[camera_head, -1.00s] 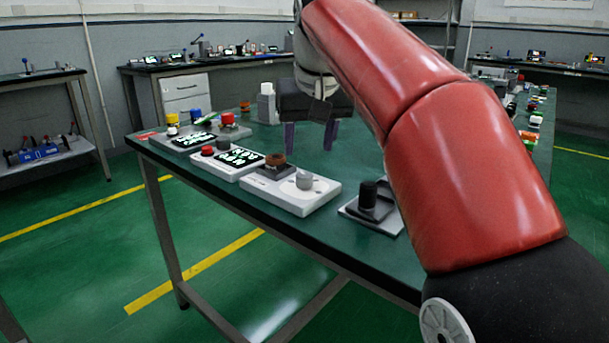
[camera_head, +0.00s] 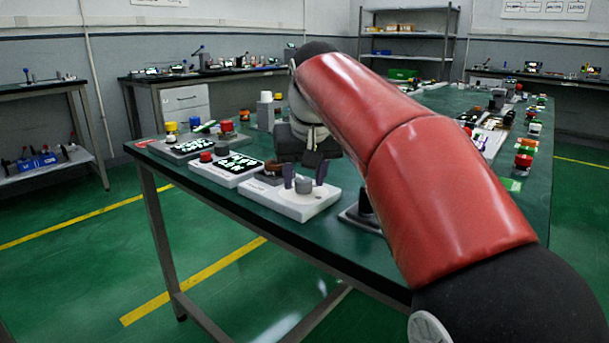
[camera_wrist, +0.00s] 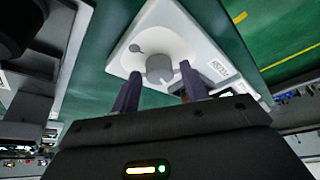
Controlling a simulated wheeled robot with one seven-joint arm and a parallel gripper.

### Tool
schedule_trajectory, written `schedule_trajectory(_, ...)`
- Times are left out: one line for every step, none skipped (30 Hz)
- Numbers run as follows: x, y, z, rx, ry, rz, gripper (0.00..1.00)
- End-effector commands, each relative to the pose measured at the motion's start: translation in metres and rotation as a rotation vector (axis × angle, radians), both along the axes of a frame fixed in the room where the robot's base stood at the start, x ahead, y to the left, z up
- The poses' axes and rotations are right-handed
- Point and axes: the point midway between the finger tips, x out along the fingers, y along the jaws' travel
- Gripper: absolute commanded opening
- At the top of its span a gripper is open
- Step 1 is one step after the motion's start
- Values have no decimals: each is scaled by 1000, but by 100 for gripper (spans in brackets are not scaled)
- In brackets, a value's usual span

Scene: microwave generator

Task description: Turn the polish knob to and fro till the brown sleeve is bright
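The grey polish knob (camera_head: 304,186) stands on a white base unit (camera_head: 290,204) near the front edge of the green bench. The brown sleeve (camera_head: 271,167) sits on a dark mount at the left of the same unit, partly covered by my gripper in the head view. My gripper (camera_head: 305,174) is open, pointing down, with its dark purple fingers on either side of the knob. In the wrist view the knob (camera_wrist: 159,69) lies between and just beyond the fingertips (camera_wrist: 159,78), with gaps visible. Contact does not show. The sleeve is not clearly visible in the wrist view.
Left of the unit are a panel with a red button and lit display (camera_head: 234,166) and another panel with coloured buttons (camera_head: 190,145). A dark cylinder device (camera_head: 364,208) stands close on the right, partly behind my arm. More devices line the bench's far right side.

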Motion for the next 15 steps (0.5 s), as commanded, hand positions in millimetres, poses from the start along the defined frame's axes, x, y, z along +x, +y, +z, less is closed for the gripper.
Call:
schedule_trajectory(0,0,0,0,0,0,38)
schedule_trajectory(0,0,0,0,0,0,34)
schedule_trajectory(0,0,0,0,0,0,29)
schedule_trajectory(0,0,0,0,0,0,25)
schedule_trajectory(0,0,0,0,0,0,21)
schedule_trajectory(0,0,0,0,0,0,16)
schedule_trajectory(0,0,0,0,0,0,12)
schedule_trajectory(0,0,0,0,0,0,8)
schedule_trajectory(0,0,0,0,0,0,8)
schedule_trajectory(0,0,0,0,0,0,8)
schedule_trajectory(0,0,0,-1,0,-1,8)
schedule_trajectory(0,0,0,-1,0,-4,8)
schedule_trajectory(0,0,1,0,0,-7,8)
schedule_trajectory(0,0,1,0,0,-11,8)
schedule_trajectory(0,0,1,-1,0,-19,8)
